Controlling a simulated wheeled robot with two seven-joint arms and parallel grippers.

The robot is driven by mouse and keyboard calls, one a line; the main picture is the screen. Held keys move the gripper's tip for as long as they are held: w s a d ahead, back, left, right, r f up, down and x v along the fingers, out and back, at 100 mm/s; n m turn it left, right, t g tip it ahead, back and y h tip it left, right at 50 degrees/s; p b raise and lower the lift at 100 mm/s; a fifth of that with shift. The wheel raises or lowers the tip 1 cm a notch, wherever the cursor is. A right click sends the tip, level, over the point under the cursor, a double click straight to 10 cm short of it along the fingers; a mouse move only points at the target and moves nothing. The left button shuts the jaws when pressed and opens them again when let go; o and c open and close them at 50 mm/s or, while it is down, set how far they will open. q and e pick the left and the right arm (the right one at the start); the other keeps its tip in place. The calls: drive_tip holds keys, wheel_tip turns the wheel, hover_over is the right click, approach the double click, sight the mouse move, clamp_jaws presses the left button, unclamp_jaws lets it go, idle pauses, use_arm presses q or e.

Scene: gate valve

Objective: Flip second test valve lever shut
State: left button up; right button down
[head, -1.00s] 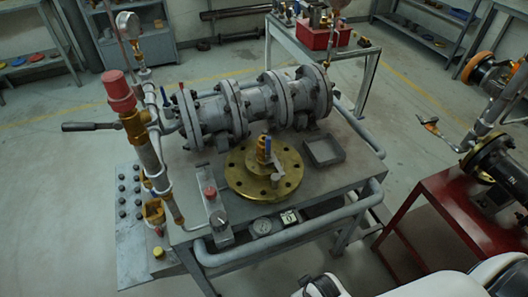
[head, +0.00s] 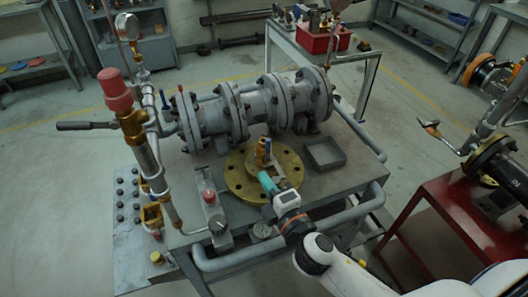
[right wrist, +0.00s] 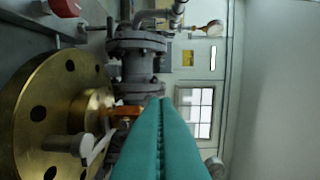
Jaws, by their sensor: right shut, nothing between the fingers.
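The blue lever points upward in the head view. My right gripper (head: 264,177) has teal fingers, pressed together and empty, just in front of the brass valve, over the flange. In the right wrist view the shut fingers (right wrist: 160,105) point past the flange (right wrist: 30,118) and hide part of the brass fitting (right wrist: 124,111). I cannot tell whether they touch the valve. Another blue lever (head: 164,98) shows on the left pipework. My left gripper is out of view.
A large grey flanged valve body (head: 262,105) lies behind the brass flange. An open square tray (head: 324,154) sits to its right. A red-capped fitting (head: 117,90) rises at the left. A grey pipe rail (head: 235,262) runs along the bench front, below my right arm.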

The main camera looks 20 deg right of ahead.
sight(268, 151)
drive_tip(key=w+p, duration=0.1)
drive_tip(key=w, duration=0.2)
drive_tip(key=w+d+p, duration=0.1)
drive_tip(key=w, duration=0.2)
drive_tip(key=w+d+p, duration=0.1)
drive_tip(key=w, duration=0.2)
drive_tip(key=shift+w, duration=0.1)
drive_tip(key=shift+d, duration=0.35)
drive_tip(key=shift+a, duration=0.1)
